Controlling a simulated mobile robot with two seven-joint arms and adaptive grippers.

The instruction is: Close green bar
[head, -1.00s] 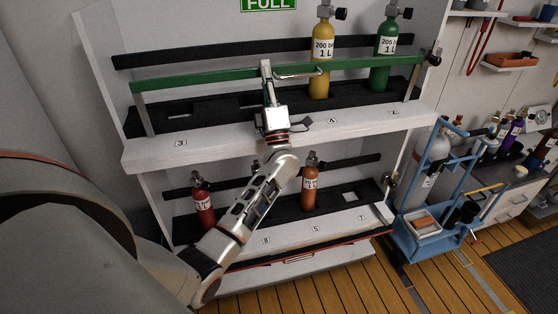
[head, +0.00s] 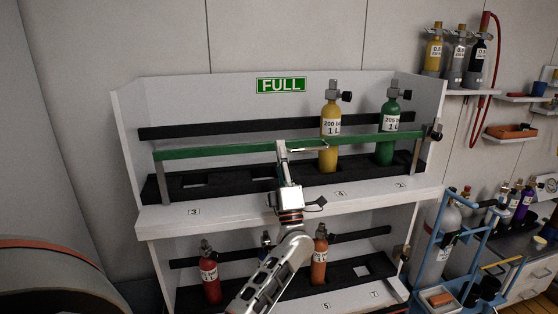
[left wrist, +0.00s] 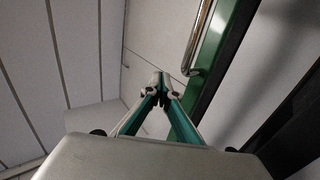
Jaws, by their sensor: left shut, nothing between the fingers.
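The green bar (head: 235,148) runs across the front of the upper shelf in the head view, with grey end arms at left and right. It spans in front of the yellow cylinder (head: 330,130) and the green cylinder (head: 388,128). A metal handle (left wrist: 203,35) on the bar shows in the left wrist view. My left gripper (head: 281,146) is shut and empty, its tips at the bar near its middle, left of the yellow cylinder. In the left wrist view its fingertips (left wrist: 161,84) meet beside the bar; contact is unclear. My right gripper is out of view.
The lower shelf holds a red cylinder (head: 210,274) and an orange cylinder (head: 319,256). A blue trolley (head: 450,240) with a large grey cylinder stands at the right. Small wall shelves hold more cylinders. The upper shelf's left slots are empty.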

